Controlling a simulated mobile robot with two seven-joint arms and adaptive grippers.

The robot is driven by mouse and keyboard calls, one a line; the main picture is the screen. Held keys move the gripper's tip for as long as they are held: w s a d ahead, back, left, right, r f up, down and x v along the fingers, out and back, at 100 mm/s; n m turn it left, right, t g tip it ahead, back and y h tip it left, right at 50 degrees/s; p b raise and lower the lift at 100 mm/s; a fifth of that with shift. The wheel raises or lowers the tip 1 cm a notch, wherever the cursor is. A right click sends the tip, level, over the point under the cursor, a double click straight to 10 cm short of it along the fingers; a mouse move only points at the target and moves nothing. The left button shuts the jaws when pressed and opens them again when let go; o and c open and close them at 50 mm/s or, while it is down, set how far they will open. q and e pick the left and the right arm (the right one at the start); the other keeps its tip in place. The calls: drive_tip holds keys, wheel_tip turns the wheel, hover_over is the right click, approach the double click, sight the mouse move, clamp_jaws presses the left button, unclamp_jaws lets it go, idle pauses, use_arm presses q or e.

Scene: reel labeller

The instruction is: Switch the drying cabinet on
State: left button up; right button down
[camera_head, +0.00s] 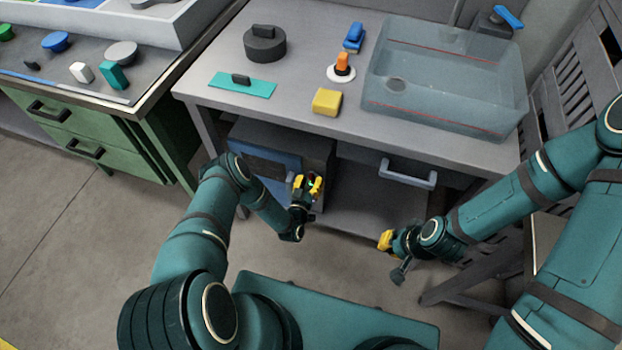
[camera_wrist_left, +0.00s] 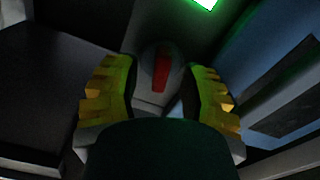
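The drying cabinet (camera_head: 318,158) stands under the table, a dark box with a blue door (camera_head: 262,165). My left gripper (camera_head: 308,187) is at the right part of its front. In the left wrist view, a rounded grey knob with a red bar (camera_wrist_left: 162,70) lies just beyond and between the yellow fingertips of my left gripper (camera_wrist_left: 160,85). The fingers are apart, and I see no clear contact with the knob. A bright green lit patch (camera_wrist_left: 206,3) shows at the top edge. My right gripper (camera_head: 387,240) is away to the right, its fingers too small to judge.
The table (camera_head: 200,85) above holds a sink basin (camera_head: 440,120), a yellow block (camera_head: 327,102), a teal plate (camera_head: 255,87) and a dark round pot (camera_head: 265,48). A drawer handle (camera_head: 408,175) juts out right of the cabinet. A green drawer unit (camera_head: 90,130) stands left.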

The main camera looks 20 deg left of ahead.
use_arm(q)
clamp_jaws()
drive_tip(key=shift+m, duration=1.8)
drive_tip(key=shift+w, duration=0.1)
drive_tip(key=shift+c, duration=0.2)
unclamp_jaws()
drive_tip(key=s, duration=0.7)
drive_tip(key=shift+s, duration=0.3)
